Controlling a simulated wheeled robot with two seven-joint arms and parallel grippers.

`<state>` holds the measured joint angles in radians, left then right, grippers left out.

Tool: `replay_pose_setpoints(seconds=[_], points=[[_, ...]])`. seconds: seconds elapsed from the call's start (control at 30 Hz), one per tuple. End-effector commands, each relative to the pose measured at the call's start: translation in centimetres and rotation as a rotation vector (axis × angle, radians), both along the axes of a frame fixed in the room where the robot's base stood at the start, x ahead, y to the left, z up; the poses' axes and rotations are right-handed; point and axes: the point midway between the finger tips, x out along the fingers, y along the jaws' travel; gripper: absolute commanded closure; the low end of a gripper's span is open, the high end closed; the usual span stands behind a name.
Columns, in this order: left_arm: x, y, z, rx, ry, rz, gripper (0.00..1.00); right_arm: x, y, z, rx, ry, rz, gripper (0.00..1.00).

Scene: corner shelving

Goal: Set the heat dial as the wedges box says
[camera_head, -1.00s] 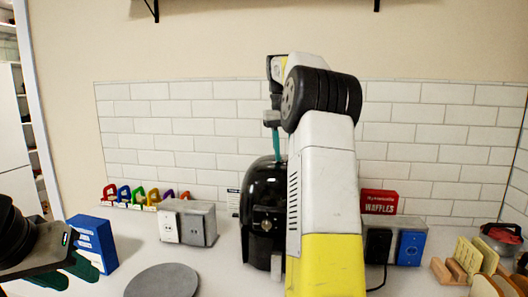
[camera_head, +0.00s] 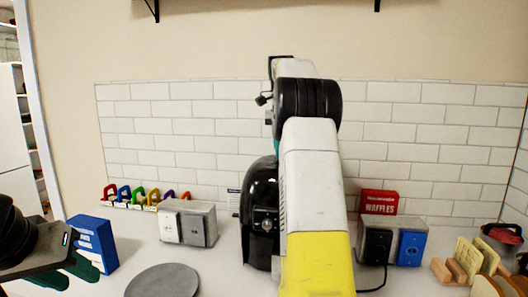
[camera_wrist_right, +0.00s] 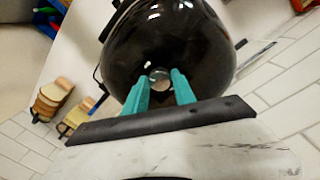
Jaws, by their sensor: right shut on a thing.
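The black rounded appliance (camera_head: 259,195) stands mid-counter, partly hidden behind my right arm. A silver control shows on its front. In the right wrist view its glossy top (camera_wrist_right: 165,40) has a small round silver knob, likely the heat dial (camera_wrist_right: 160,77). My right gripper (camera_wrist_right: 160,88) is shut on it, with a teal finger on each side. Any dial marks cannot be read. A blue box (camera_head: 92,243) with white lettering stands at the left; I cannot read whether it is the wedges box. My left gripper (camera_head: 66,272) is near that box, its dark green fingers apart and empty.
A grey outlet block (camera_head: 187,223) stands left of the appliance, another (camera_head: 408,246) to its right. A red waffles box (camera_head: 379,201) is behind. A grey round plate (camera_head: 162,281) lies in front.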

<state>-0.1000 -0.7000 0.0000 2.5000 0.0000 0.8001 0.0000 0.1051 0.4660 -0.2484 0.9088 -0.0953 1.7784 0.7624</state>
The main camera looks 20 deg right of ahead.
Motion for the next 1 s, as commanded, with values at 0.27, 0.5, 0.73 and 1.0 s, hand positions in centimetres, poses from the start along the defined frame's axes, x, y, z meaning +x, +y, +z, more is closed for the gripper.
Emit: replay_pose_setpoints(seconds=[0.27,0.5,0.73,1.0], points=[[0.00,0.00,0.00,0.000,0.000,0.000,0.64,0.07,-0.04,-0.05,-0.001,0.001,-0.227,1.00],[0.00,0.00,0.00,0.000,0.000,0.000,0.64,0.08,-0.04,-0.04,0.000,0.001,-0.361,1.00],[0.00,0.00,0.00,0.000,0.000,0.000,0.64,0.08,-0.07,-0.06,0.000,0.001,-0.426,1.00],[0.00,0.00,0.00,0.000,0.000,0.000,0.64,0.08,-0.07,-0.07,0.000,0.001,-0.444,1.00]])
